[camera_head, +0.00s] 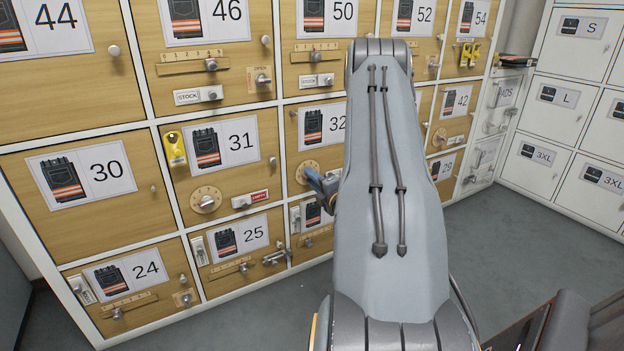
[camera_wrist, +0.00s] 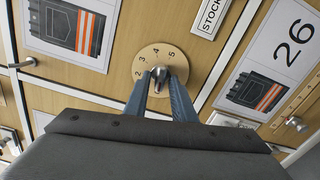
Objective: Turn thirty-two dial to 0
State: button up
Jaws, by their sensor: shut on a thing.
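The thirty-two dial is a round tan disc with a grey knob, on the wooden door labelled 32 (camera_head: 338,124). In the head view only part of the dial (camera_head: 303,170) shows beside my gripper (camera_head: 324,184); my arm covers the right side of this door. In the wrist view the dial (camera_wrist: 151,57) shows the numbers 2, 3, 4 and 5 on its far rim. My gripper (camera_wrist: 160,84) is shut on the dial's knob (camera_wrist: 161,73), one blue finger on each side. The 0 mark and the knob's exact pointing are hidden by the fingers.
Door 31 (camera_head: 235,141) to the left has its own dial (camera_head: 205,199). Below door 32, the door labelled 26 (camera_wrist: 300,36) has a slider. A STOCK plate (camera_wrist: 210,16) sits near the dial. White lockers (camera_head: 570,110) stand right; grey floor (camera_head: 240,300) is open in front.

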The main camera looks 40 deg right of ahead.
jog(key=o, duration=0.7)
jog(key=shift+o, duration=0.2)
jog(key=shift+s, duration=0.1)
jog(key=p+v, duration=0.2)
jog(key=v, duration=0.5)
jog(key=shift+s, duration=0.3)
